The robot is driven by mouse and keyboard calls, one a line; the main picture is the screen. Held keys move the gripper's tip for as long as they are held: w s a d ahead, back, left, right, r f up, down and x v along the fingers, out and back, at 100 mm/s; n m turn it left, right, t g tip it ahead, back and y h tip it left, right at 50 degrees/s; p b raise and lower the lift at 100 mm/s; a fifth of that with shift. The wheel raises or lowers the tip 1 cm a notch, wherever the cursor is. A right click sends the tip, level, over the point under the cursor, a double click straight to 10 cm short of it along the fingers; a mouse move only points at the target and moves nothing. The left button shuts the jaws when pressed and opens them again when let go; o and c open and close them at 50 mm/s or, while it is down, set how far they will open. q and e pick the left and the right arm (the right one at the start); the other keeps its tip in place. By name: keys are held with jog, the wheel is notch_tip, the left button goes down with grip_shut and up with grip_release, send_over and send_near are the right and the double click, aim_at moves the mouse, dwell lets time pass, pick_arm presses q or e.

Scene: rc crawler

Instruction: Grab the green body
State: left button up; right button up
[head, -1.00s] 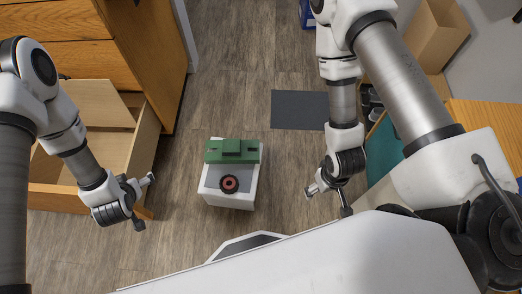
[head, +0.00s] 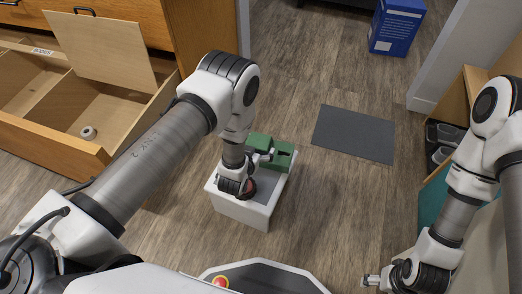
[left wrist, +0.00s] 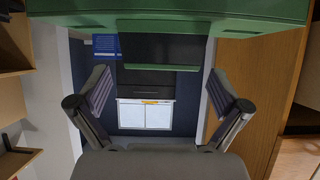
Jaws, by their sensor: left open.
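The green body (head: 278,152) lies on top of a white box-like stand (head: 238,208) on the floor. It is a flat green plate with a raised block, and my left arm partly covers it. In the left wrist view, the green body (left wrist: 270,12) spans the top edge, with its darker block hanging toward the middle. My left gripper (head: 257,170) is over the stand, close beside the green body. Its two fingers are spread and empty in the left wrist view (left wrist: 161,85). A red-and-black wheel (head: 250,188) is mostly hidden behind the gripper.
An open wooden drawer (head: 98,152) holding a small roll (head: 88,132) stands at the left. A grey mat (head: 353,133) lies behind the stand. A blue box (head: 397,28) is at the back, and a shoe rack (head: 440,165) at the right. Floor between is clear.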

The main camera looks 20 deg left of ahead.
aim_at(257, 144)
pick_arm(q)
jog(key=b+x, duration=0.2)
jog(key=x, duration=0.2)
jog(key=shift+w+a+f, duration=0.15)
jog(key=shift+a+f, duration=0.05)
jog(key=shift+f, duration=0.05)
jog(key=shift+w, duration=0.1)
jog(key=shift+r, duration=0.1)
jog(key=shift+c, duration=1.1)
jog(key=c, duration=0.8)
jog(key=shift+c, duration=0.2)
